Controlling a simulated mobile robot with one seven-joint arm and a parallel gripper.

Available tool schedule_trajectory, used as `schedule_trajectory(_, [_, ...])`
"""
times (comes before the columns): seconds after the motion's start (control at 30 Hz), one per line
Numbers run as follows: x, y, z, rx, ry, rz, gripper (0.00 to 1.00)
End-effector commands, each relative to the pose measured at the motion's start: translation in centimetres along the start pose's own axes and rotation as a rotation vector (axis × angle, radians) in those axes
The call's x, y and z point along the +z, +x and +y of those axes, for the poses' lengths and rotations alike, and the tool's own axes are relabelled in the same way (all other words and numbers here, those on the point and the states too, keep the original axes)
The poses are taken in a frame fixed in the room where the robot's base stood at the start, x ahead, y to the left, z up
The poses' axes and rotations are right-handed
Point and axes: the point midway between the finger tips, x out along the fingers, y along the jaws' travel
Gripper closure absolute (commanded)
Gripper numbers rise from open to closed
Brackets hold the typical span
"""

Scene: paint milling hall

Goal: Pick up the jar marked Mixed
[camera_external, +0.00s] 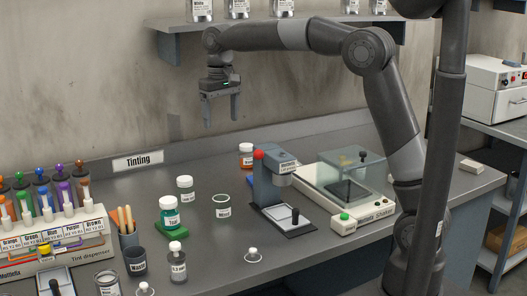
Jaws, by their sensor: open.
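My gripper (220,122) hangs high over the back of the bench, fingers pointing down, apart and empty. It is well above all the jars. A small open jar (223,212) with a white label stands mid-bench, left of the grey mixing device. Its label is too small to read surely, though it could say Mixed. A white-lidded jar (185,195) stands behind it to the left. A teal jar (170,220) with a white lid stands on a green block (173,232). An orange jar with a white lid (246,161) stands at the back.
The grey device (270,178) and a shaker with a clear cover (350,178) stand to the right. Tint dispensers (55,235), a dark waste cup (135,262), a stoppered bottle (177,268) and small glassware are at left and front. A shelf (290,37) with tins hangs above.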

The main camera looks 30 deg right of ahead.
Motion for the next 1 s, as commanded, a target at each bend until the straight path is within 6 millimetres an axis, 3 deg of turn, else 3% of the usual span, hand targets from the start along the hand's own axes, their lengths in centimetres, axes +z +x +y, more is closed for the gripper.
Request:
schedule_trajectory(0.03, [-0.5,0.5,-0.7,0.001,-0.006,-0.010,0.25])
schedule_trajectory(0.5, [-0.1,13.5,-0.3,0.002,-0.002,-0.008,0.25])
schedule_trajectory(1.0, [-0.1,20.6,-0.4,0.001,-0.002,-0.006,0.25])
